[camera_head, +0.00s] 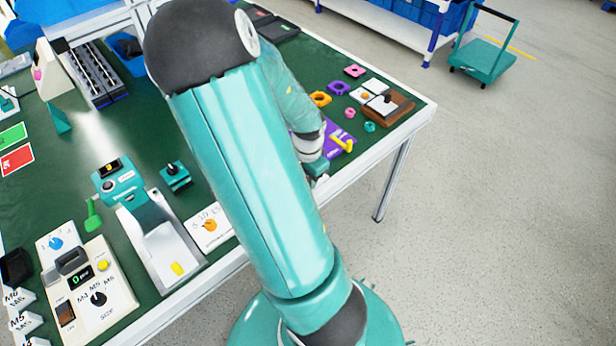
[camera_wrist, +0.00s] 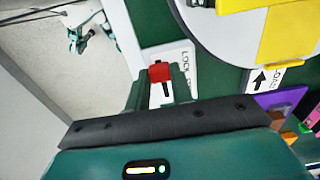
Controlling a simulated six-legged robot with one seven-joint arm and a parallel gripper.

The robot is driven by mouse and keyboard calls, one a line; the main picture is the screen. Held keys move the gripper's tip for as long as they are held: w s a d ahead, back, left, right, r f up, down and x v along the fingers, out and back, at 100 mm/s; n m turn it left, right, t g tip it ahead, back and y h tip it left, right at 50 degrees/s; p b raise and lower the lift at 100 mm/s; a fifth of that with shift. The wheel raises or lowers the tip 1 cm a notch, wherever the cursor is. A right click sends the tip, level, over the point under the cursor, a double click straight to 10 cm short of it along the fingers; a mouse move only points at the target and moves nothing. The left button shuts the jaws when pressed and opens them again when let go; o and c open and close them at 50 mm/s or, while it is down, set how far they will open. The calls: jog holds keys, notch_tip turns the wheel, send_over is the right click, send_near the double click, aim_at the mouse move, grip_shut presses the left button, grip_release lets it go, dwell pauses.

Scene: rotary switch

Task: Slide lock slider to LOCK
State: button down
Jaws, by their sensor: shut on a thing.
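The lock slider is a small red knob (camera_wrist: 160,72) on a white plate (camera_wrist: 187,58) with dark LOCK lettering at its right side. In the wrist view my gripper (camera_wrist: 161,84) has its two teal fingers on either side of the red knob and is shut on it. A dark slot line shows just below the knob, between the fingers. The lower part of the plate is hidden by my fingers and the black bar of my gripper. In the head view my gripper (camera_head: 318,168) is mostly hidden behind my arm at the table's right edge, and the slider cannot be seen.
A purple plate (camera_head: 338,138) is near my gripper.

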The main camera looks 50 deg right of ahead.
jog(key=shift+w+a, duration=0.1)
jog(key=shift+a, duration=0.25)
jog(key=c, duration=1.2)
grip_release()
jog(key=shift+d, duration=0.15)
jog(key=shift+r, duration=0.15)
jog(key=shift+r, duration=0.3)
notch_tip(320, 180, up, 13)
